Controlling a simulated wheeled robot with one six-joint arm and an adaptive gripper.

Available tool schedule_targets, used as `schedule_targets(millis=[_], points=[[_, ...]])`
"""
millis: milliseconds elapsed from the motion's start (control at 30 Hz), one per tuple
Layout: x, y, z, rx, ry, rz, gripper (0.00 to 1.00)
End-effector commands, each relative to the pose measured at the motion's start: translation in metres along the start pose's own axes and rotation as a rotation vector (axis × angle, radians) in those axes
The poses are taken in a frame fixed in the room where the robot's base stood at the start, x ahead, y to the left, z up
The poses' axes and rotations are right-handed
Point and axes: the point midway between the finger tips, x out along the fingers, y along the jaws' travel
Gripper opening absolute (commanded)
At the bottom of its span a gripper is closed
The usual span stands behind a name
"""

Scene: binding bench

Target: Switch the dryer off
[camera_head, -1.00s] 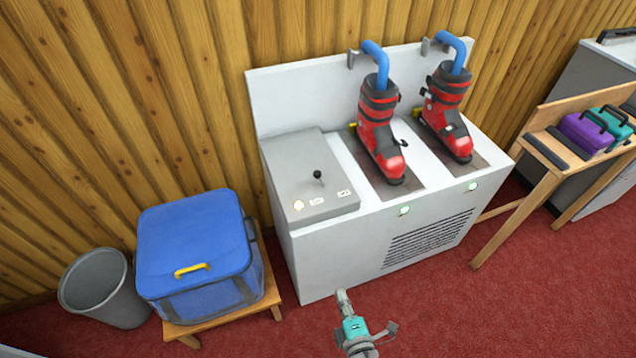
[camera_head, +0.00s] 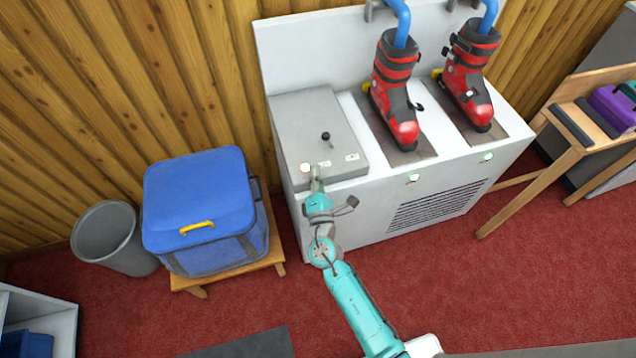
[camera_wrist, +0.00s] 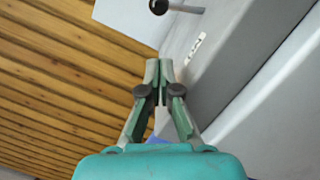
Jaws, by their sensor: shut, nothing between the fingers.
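The dryer (camera_head: 355,218) is a white cabinet with a grey control box (camera_head: 308,117) on its left top. A black-knobbed lever (camera_head: 326,137) stands on the box; its knob also shows at the top of the wrist view (camera_wrist: 159,6). Two green-white lamps (camera_head: 414,179) glow on the cabinet front. My gripper (camera_head: 316,172) is shut and empty at the box's front edge, in front of the lever and apart from it. Its closed fingers (camera_wrist: 159,68) show in the wrist view.
Two red-black ski boots (camera_head: 397,90) stand on the dryer under blue pipes (camera_head: 403,22). A blue bag (camera_head: 200,205) sits on a wooden stool (camera_head: 277,262) at left, beside a grey bin (camera_head: 110,238). A wooden bench (camera_head: 562,150) stands at right. Red floor lies open in front.

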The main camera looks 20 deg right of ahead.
Motion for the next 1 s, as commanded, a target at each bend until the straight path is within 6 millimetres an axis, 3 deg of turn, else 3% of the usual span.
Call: schedule_targets(millis=[200,400,1000], points=[[0.042,0.000,0.001,0.000,-0.002,0.000,0.00],[0.060,-0.001,0.020,0.001,-0.001,-0.002,0.00],[0.068,0.000,0.028,0.003,0.001,-0.001,0.00]])
